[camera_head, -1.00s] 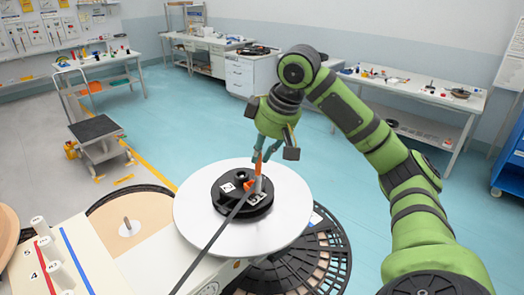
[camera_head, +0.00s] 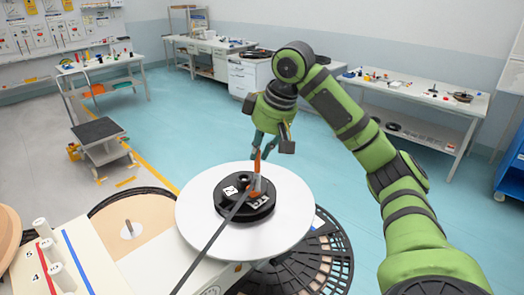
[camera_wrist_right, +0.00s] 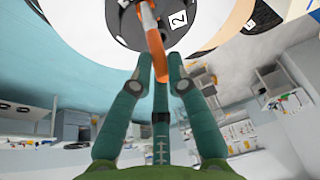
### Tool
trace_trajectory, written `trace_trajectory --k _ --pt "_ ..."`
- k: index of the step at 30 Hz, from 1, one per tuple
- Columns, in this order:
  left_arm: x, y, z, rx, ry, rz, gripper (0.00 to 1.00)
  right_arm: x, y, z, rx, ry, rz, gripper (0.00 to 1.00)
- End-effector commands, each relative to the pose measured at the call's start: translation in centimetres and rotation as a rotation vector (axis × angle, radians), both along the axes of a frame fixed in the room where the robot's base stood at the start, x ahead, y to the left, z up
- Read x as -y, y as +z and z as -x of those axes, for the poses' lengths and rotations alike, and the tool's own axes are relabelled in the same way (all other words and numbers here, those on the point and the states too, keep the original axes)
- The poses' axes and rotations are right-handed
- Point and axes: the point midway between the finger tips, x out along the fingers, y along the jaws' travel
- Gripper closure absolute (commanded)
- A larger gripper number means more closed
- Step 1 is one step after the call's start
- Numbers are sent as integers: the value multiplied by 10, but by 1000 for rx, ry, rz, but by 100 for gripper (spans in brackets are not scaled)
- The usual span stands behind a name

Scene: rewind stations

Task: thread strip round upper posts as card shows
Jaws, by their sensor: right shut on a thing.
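A dark strip (camera_head: 212,240) runs from the black hub (camera_head: 229,205), marked 2, down to the bottom edge of the head view. The hub sits on a round white disc (camera_head: 290,205). My right gripper (camera_head: 263,152) points down over the hub's far right part, shut on an orange piece (camera_head: 256,172) that reaches down to the hub. In the right wrist view, the orange piece (camera_wrist_right: 152,32) is curved and lies between the fingertips (camera_wrist_right: 158,62). Whether the strip is fastened to it I cannot tell. White posts (camera_head: 56,272) stand on a panel at lower left. My left gripper is out of view.
The panel has red and blue lines (camera_head: 75,262) and numbers 4 and 5. A dark slotted wheel (camera_head: 325,262) lies under the disc at right. A grey cart (camera_head: 97,132) and benches stand farther back. Sheets (camera_head: 40,38) hang on the far wall, too small to read.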

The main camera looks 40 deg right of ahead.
Motion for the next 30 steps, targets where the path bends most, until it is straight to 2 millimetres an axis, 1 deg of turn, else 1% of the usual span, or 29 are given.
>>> trace_trajectory --k 8,30 --pt "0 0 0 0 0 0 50 0 3 -6 -14 -7 -1 100" --pt "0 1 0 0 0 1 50 1 5 -9 -18 -15 -1 100"
